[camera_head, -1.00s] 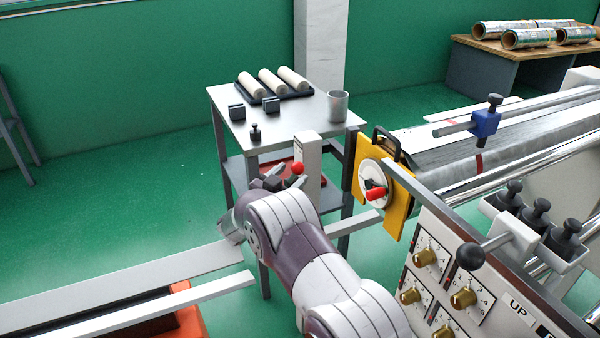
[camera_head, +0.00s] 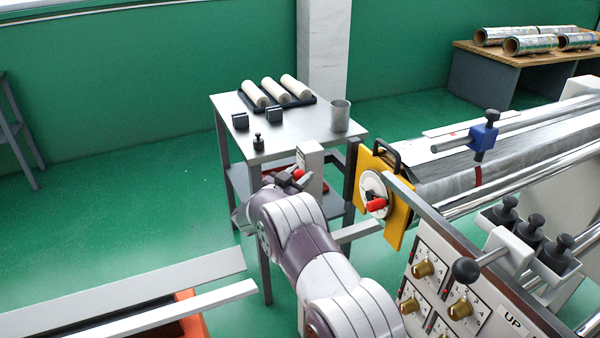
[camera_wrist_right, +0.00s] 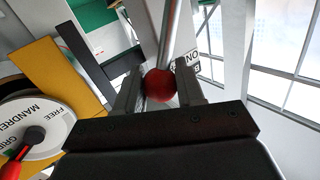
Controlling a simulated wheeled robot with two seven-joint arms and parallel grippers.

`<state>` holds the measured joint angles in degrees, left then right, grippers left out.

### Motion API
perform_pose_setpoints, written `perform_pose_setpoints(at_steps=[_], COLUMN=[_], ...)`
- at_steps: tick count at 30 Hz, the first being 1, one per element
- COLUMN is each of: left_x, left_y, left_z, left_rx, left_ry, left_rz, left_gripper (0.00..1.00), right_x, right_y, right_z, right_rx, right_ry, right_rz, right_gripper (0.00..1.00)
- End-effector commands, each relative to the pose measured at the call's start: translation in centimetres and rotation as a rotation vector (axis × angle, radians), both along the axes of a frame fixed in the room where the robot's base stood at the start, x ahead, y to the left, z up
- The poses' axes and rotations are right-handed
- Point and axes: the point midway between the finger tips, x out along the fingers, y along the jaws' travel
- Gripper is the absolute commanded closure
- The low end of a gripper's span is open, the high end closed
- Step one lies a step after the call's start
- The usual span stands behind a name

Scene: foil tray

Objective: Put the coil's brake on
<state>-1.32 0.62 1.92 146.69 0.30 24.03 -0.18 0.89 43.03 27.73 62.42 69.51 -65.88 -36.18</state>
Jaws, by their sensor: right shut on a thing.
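The brake lever's red ball knob (camera_head: 299,174) is in front of a white post (camera_head: 311,160) beside the small table. In the right wrist view the red knob (camera_wrist_right: 160,86) sits between the two fingers, with a metal rod running up from it. My right gripper (camera_head: 288,179) is shut on this knob; it also shows in the right wrist view (camera_wrist_right: 158,92). Lettering on the post is partly hidden by the rod and a finger. My left gripper is not in view.
A yellow plate (camera_head: 397,212) with a white dial and red handle (camera_head: 376,204) stands close right of the post. A metal table (camera_head: 290,135) with white rolls and a cup (camera_head: 340,115) is behind. A control panel (camera_head: 440,275) is at lower right.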

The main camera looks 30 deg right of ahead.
Motion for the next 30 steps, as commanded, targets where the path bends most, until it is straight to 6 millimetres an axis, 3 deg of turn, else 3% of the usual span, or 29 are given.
perform_pose_setpoints(at_steps=[1, 5, 17, 18, 19, 30], left_x=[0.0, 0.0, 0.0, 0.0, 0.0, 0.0], left_y=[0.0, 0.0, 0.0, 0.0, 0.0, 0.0], left_z=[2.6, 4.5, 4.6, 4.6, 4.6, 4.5], left_rx=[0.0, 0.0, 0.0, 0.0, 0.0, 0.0], left_ry=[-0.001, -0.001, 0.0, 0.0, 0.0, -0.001], left_rz=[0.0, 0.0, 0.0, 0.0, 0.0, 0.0], left_gripper=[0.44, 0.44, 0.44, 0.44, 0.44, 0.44], right_x=[0.4, 1.2, 1.5, 1.5, 1.5, 1.2], right_y=[0.0, 0.0, 0.0, 0.0, 0.0, 0.7], right_z=[1.5, 1.5, 0.8, 0.8, 0.8, 1.0], right_rx=[0.004, 0.009, 0.011, 0.011, 0.011, 0.011], right_ry=[0.037, 0.123, 0.165, 0.165, 0.165, 0.162], right_rz=[0.001, 0.0, 0.002, 0.002, 0.002, 0.003], right_gripper=[1.0, 1.0, 1.0, 0.49, 0.39, 0.39])
